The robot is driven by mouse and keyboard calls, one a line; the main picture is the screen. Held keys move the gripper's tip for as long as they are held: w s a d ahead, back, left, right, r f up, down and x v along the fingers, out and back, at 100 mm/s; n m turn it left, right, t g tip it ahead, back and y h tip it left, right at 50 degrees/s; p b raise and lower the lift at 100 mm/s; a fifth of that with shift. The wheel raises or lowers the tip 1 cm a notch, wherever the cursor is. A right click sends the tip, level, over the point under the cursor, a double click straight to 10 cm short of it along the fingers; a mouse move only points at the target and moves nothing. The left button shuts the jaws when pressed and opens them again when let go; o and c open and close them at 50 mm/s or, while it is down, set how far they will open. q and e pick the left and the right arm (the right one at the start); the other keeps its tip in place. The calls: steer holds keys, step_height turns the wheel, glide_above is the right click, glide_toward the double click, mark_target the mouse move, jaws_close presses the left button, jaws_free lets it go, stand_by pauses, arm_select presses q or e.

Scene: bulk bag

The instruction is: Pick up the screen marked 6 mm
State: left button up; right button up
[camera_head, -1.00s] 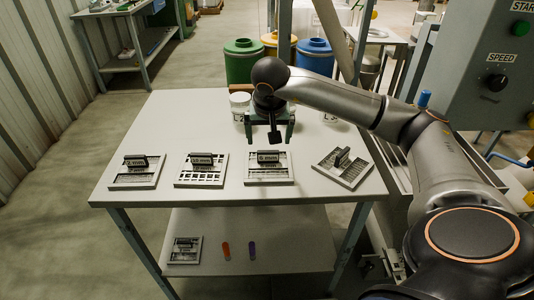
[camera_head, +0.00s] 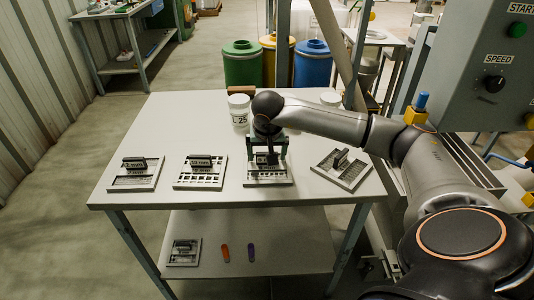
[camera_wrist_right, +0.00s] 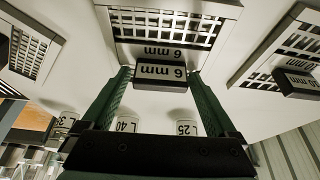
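The 6 mm screen is a grey framed grid (camera_head: 288,182) lying flat on the white table, third from the left in the head view. Its upright handle block, marked 6 mm, shows in the wrist view (camera_wrist_right: 160,73), with the grid behind it. My right gripper (camera_head: 268,160) is low over this screen, pointing down. In the wrist view its two green fingers (camera_wrist_right: 160,78) stand apart, one at each end of the handle, with a narrow gap visible on each side. The gripper hides most of the handle in the head view. My left gripper is not in view.
Two screens (camera_head: 136,184) (camera_head: 200,184) lie to the left and a turned one (camera_head: 352,176) to the right. White jars, one marked L 25 (camera_head: 239,112), stand behind. The lower shelf (camera_head: 290,240) holds another screen (camera_head: 184,259) and two small coloured items.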

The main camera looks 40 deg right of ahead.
jaws_close()
stand_by(0.6)
steer(key=shift+r, duration=0.1)
